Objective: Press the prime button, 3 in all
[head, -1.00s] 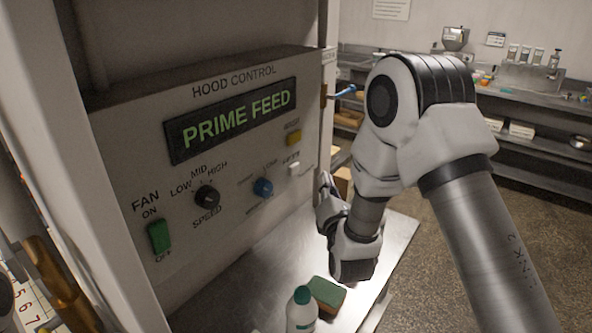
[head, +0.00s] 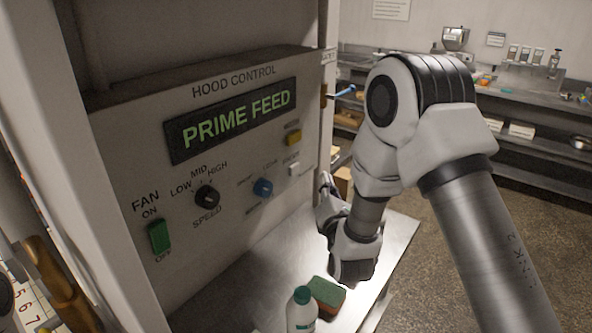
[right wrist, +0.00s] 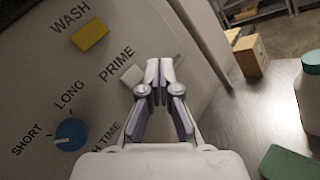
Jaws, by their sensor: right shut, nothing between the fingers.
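The prime button (right wrist: 132,75) is a small white square beside the word PRIME on the panel in the right wrist view. It also shows in the head view (head: 294,168), at the panel's right side. My right gripper (right wrist: 160,70) is shut and empty, its fingertips pointing toward the panel just right of the button in the right wrist view. I cannot tell the gap to the panel. In the head view the right gripper (head: 325,186) is beside the panel's right edge. The panel display (head: 236,120) reads PRIME FEED. My left gripper is not in view.
The yellow wash button (right wrist: 90,36) and blue time knob (right wrist: 71,134) are near the prime button. A black speed knob (head: 207,197) and green fan switch (head: 159,237) are farther left. A white bottle (head: 301,312) and sponge (head: 327,295) stand on the metal counter below.

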